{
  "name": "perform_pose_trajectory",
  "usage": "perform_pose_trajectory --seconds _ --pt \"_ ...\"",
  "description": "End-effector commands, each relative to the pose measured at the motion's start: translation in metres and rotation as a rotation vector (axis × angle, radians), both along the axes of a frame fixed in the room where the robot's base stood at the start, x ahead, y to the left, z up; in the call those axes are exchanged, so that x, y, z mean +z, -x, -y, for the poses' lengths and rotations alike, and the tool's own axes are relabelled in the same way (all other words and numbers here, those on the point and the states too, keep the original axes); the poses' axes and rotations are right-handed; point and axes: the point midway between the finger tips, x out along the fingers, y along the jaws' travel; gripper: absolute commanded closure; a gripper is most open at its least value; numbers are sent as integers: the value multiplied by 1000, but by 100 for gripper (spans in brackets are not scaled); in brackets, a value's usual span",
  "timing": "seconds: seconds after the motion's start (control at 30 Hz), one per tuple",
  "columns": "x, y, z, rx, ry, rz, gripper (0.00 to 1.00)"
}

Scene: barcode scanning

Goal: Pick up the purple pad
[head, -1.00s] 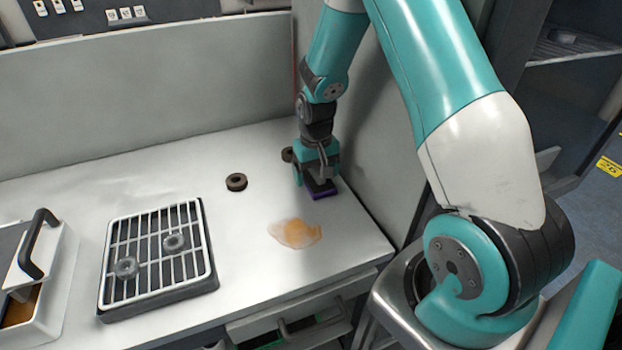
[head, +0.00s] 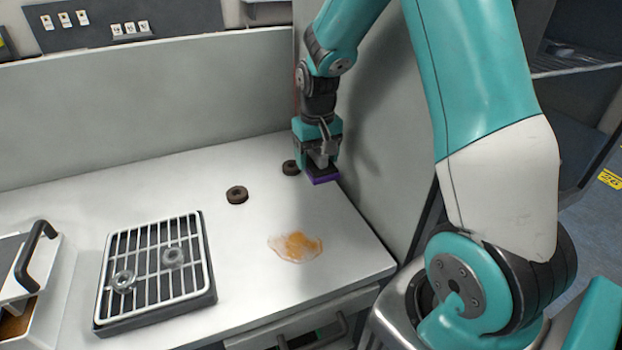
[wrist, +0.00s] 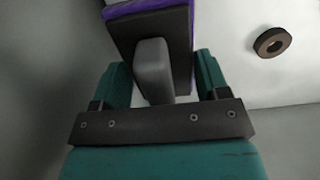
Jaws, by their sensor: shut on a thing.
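The purple pad (head: 322,180) has a dark upper body with a grey handle, and its purple layer is at the bottom. My gripper (head: 318,160) is shut on the pad and holds it a little above the counter, near the side panel. In the wrist view the pad (wrist: 192,20) shows at the top, with its grey handle (wrist: 153,68) between the fingers of my gripper (wrist: 165,85). The fingers partly hide the pad in the head view.
An orange stain (head: 297,246) lies on the white counter (head: 250,290). Two dark rings (head: 237,195) (head: 290,167) lie left of the pad. A grated tray (head: 207,285) with two pale rings stands at left, beside a white box with a black handle (head: 36,248). A tall panel (head: 385,150) stands close at right.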

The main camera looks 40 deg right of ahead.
Motion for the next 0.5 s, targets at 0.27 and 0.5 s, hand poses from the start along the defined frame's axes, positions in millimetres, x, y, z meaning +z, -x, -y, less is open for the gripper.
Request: perform_pose_trajectory --seconds 0.27,0.5 --pt "66 -1 0 0 2 6 56" --pt "101 -1 0 0 1 3 56"
